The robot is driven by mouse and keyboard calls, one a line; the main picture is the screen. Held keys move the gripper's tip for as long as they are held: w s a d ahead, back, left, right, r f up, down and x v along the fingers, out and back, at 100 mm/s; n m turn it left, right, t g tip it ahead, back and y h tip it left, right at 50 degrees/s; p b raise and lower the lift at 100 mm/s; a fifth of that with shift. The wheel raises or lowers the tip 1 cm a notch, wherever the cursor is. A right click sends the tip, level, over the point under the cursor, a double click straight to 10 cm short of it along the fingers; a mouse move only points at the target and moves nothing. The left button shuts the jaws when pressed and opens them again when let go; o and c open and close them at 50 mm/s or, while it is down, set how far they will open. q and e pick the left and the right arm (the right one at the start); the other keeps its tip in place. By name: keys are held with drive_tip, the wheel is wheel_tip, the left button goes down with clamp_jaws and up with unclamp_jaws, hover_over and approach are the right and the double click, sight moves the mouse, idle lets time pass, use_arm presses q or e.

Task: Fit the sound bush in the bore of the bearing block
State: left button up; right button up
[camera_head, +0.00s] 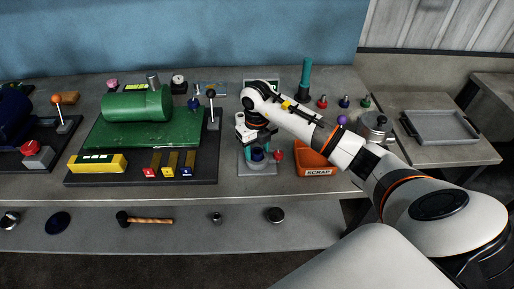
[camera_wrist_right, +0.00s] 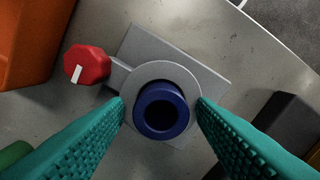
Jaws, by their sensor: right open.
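A blue ring-shaped bush (camera_wrist_right: 162,90) sits upright at the centre of a round grey block (camera_wrist_right: 194,77) on a square grey plate. I cannot tell how deep it sits in the bore. In the head view the block (camera_head: 257,166) stands at the front middle of the bench, with the blue bush (camera_head: 257,154) at its top. My right gripper (camera_wrist_right: 161,102) is open above it, its teal fingers on either side of the round block, apart from the bush. In the head view the right gripper (camera_head: 254,140) is partly hidden by its own wrist. My left gripper is not in view.
A red knob (camera_wrist_right: 86,65) with a white mark adjoins the block's left side in the wrist view. An orange scrap bin (camera_head: 316,171) stands close on the right. A green machine (camera_head: 137,105) on a dark base is to the left. A grey tray (camera_head: 440,127) lies far right.

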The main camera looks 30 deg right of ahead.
drive_tip(key=shift+r, duration=0.4)
wheel_tip(320, 180, up, 11)
drive_tip(key=b, duration=0.3)
drive_tip(key=shift+r, duration=0.2)
